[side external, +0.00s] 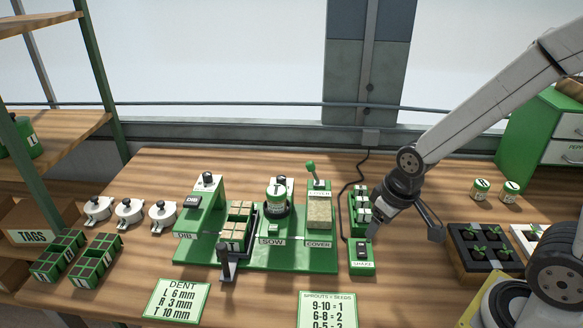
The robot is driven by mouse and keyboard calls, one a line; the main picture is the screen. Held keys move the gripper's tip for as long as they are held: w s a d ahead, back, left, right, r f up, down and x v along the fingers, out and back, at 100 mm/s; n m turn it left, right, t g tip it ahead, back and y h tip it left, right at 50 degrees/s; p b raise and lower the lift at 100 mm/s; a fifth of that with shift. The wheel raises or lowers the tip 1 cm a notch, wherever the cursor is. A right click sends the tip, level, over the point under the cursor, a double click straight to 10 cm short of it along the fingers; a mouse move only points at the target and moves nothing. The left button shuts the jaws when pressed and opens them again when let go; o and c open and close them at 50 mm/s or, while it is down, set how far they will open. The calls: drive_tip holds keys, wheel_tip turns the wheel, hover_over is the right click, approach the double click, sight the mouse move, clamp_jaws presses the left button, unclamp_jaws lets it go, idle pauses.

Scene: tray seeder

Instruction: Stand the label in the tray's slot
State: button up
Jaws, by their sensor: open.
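The tray (226,244) is green with pale brown filled cells. It sits in the green seeder between the DIB and SOW stations. Its slot is too small to make out. Several small white pieces, which may be labels, stand in a green holder (354,220) right of the COVER station. I cannot tell which is the task's label. My gripper (408,222) is open, its fingers spread and pointing down, just right of this holder. It partly hides the holder's right side. I see nothing between its fingers.
The SHAKE box (361,262) sits just below the holder, its cable running back. A black seedling tray (482,250) lies to the right. Spare green trays (92,268) and white round dispensers (130,211) stand left. Sign cards (177,298) lie in front.

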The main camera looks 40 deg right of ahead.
drive_tip(key=w+d+n+g, duration=0.1)
drive_tip(key=w+d+n, duration=0.45)
drive_tip(key=w, duration=0.35)
drive_tip(key=n+g, duration=0.2)
drive_tip(key=n, duration=0.1)
hover_over(363, 199)
drive_tip(key=f, duration=0.3)
drive_tip(key=shift+w, duration=0.3)
drive_tip(key=shift+f, duration=0.1)
drive_tip(key=shift+f, duration=1.25)
drive_tip(key=shift+f, duration=0.1)
drive_tip(key=shift+s+f, duration=0.2)
drive_tip(key=shift+f, duration=2.25)
clamp_jaws()
